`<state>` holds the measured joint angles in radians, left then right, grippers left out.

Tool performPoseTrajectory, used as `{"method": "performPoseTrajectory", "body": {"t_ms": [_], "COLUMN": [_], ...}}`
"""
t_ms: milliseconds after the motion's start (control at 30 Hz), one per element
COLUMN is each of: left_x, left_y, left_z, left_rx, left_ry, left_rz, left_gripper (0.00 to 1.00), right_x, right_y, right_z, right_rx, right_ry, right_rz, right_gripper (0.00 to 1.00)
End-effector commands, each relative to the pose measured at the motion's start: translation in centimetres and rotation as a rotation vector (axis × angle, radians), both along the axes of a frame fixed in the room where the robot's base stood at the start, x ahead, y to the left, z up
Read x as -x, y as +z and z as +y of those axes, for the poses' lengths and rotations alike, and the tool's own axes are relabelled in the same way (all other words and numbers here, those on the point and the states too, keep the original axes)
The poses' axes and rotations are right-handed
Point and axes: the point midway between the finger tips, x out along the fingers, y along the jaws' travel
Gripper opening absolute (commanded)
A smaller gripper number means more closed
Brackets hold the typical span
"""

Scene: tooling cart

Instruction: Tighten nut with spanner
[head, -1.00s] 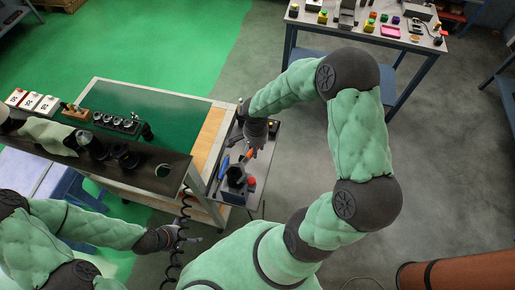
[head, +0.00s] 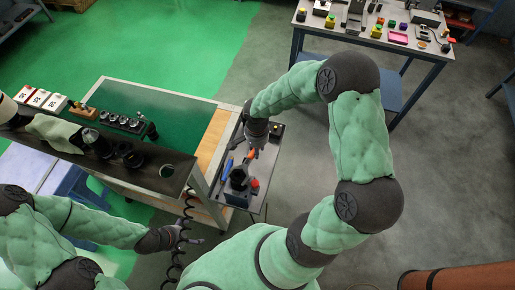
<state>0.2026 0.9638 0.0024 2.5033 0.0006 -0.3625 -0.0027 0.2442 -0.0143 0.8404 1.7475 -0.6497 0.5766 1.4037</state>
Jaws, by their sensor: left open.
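A small grey side tray (head: 258,205) beside the bench holds a dark hexagonal piece, which looks like the nut (head: 238,176), on a dark block. A blue-handled tool (head: 228,167) lies left of it, and an orange piece (head: 251,154) shows just behind it. I cannot tell which one is the spanner. My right gripper (head: 257,152) points down over the tray, close to the orange piece; its fingers are too small and dark to read. My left gripper (head: 192,241) is open and empty, low in front of the bench, apart from the tray.
The bench has a green top (head: 175,105) and a dark front rail (head: 145,176) bearing round black parts. A black coiled cable (head: 186,215) hangs near my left gripper. A red knob (head: 255,183) stands beside the nut.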

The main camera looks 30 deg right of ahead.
Motion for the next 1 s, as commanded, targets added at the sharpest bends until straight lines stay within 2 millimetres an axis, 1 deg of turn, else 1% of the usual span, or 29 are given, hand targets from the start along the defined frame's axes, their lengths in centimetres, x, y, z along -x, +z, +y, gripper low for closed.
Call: {"method": "performPoseTrajectory", "body": {"t_ms": [167,500,1000], "left_x": [0.0,0.0,0.0], "left_y": [0.0,0.0,-0.2], "left_z": [0.0,0.0,0.0], "left_rx": [0.0,0.0,0.0], "left_ry": [0.0,0.0,0.0], "left_rz": [0.0,0.0,0.0], "left_gripper": [0.95,0.95,0.95], "right_x": [-0.1,-1.2,-1.2], "right_y": [0.0,0.1,0.0], "right_z": [0.0,0.6,0.5], "right_rx": [0.0,0.0,0.0], "right_ry": [0.007,0.102,0.099], "right_rz": [-0.001,-0.002,-0.003], "right_gripper": [0.0,0.0,0.0]}}
